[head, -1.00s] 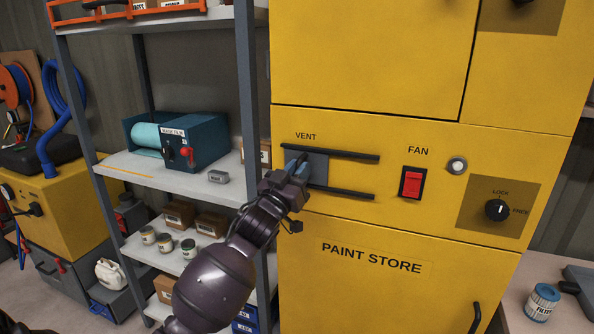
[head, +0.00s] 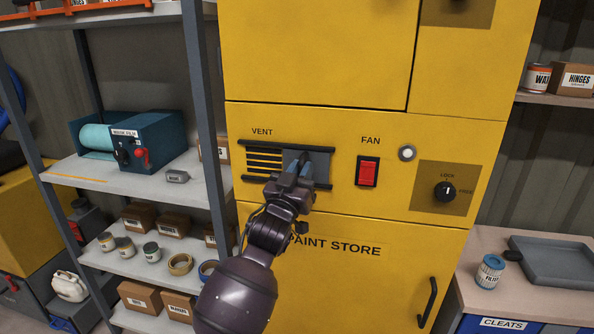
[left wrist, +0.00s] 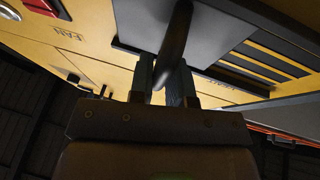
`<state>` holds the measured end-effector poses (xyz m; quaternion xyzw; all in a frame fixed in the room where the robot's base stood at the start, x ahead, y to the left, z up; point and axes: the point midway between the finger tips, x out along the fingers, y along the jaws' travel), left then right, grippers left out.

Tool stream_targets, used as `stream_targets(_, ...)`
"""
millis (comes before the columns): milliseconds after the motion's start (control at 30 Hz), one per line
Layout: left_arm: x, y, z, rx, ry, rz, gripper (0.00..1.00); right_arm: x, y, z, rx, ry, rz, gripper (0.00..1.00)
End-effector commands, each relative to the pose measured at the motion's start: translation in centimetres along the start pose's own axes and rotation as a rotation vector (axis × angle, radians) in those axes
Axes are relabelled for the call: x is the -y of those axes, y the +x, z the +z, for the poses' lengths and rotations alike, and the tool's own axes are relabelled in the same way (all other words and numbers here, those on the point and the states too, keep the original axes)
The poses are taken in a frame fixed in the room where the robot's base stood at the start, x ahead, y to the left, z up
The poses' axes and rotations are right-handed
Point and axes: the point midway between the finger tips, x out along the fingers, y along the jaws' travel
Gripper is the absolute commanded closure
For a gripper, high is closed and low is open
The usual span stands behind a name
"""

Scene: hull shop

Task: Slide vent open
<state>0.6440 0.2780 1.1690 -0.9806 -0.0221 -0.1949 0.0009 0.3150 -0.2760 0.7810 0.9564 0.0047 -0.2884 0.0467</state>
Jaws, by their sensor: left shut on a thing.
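The vent is on the yellow paint store cabinet, under the label VENT. Its grey sliding plate (head: 316,161) stands at the right end of the two dark rails (head: 270,146). Dark slots (head: 264,163) show uncovered to the left of the plate. My left gripper (head: 299,174) is shut on the plate's dark handle (left wrist: 176,45). In the left wrist view the fingers (left wrist: 172,85) stand on both sides of the handle, with the plate (left wrist: 215,30) behind and slots (left wrist: 265,62) beside it. My right gripper is not in view.
Right of the vent are a red FAN switch (head: 367,172), a round white button (head: 407,153) and a LOCK/FREE knob (head: 444,191). A grey shelf rack (head: 207,110) stands close on the left. A bench (head: 480,240) with a filter can (head: 489,271) is at the right.

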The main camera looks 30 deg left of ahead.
Motion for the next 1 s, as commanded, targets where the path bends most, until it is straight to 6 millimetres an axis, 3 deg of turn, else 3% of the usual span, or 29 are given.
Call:
stream_targets(33,-0.6,0.0,0.1,-0.001,-0.003,0.010,1.00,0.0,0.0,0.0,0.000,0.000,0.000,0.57)
stream_targets(67,-0.6,0.0,0.1,-0.001,-0.004,0.010,0.81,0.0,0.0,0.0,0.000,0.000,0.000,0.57)
stream_targets(200,-0.5,0.0,0.0,-0.001,-0.004,0.009,0.61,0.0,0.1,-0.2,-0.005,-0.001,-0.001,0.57)
stream_targets(667,-0.2,-0.6,0.1,0.000,-0.002,0.005,0.61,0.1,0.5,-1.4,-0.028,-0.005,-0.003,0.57)
stream_targets(1000,-0.2,-6.0,0.2,0.001,-0.003,0.005,0.61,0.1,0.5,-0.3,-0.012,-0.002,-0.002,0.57)
